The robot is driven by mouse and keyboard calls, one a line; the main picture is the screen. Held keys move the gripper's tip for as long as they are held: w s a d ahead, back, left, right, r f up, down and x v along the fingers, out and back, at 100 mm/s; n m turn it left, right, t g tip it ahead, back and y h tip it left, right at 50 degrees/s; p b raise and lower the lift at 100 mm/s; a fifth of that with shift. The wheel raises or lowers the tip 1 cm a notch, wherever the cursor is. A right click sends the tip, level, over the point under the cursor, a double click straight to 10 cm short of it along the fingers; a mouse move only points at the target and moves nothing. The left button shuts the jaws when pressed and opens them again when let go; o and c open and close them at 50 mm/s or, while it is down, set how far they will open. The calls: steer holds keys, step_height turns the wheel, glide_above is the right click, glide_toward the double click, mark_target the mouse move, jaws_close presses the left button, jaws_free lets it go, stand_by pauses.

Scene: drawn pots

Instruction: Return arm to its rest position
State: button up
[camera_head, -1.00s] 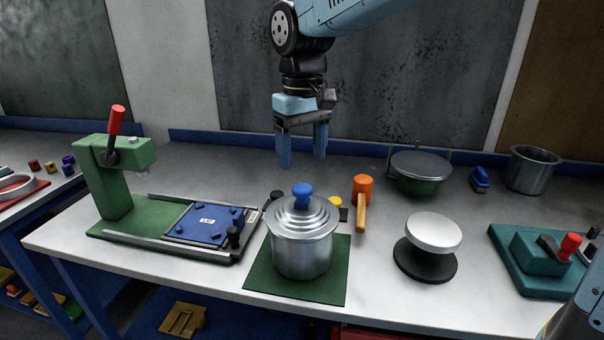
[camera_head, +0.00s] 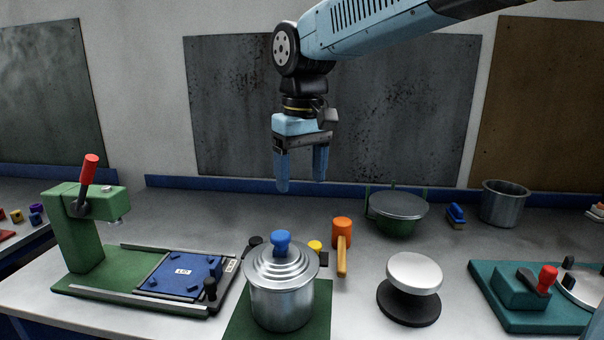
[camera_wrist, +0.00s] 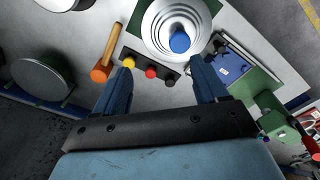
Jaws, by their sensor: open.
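My gripper (camera_head: 301,184) hangs pointing down in the air above the back of the workbench, open and empty. In the head view it is above and behind the metal pot (camera_head: 281,297), with clear space between. The pot stands on a green mat (camera_head: 240,325) and has a stepped lid with a blue knob (camera_head: 282,241). In the wrist view the fingers (camera_wrist: 160,90) are spread apart, and the pot's lid (camera_wrist: 158,30) with its knob shows beyond them.
A green press with a red handle (camera_head: 88,170) stands left.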

steer(key=s+d+f+m+t, duration=0.1)
steer(key=s+d+f+m, duration=0.1)
steer(key=d, duration=0.6)
steer(key=s+d+f+m+t, duration=0.2)
steer(key=s+d, duration=0.3)
steer(key=d, duration=0.4)
steer(key=s+d+f+m+t, duration=0.2)
steer(key=s+d+m, duration=0.1)
steer(key=d, duration=0.6)
steer(key=shift+s, duration=0.55)
steer(key=shift+f, duration=0.1)
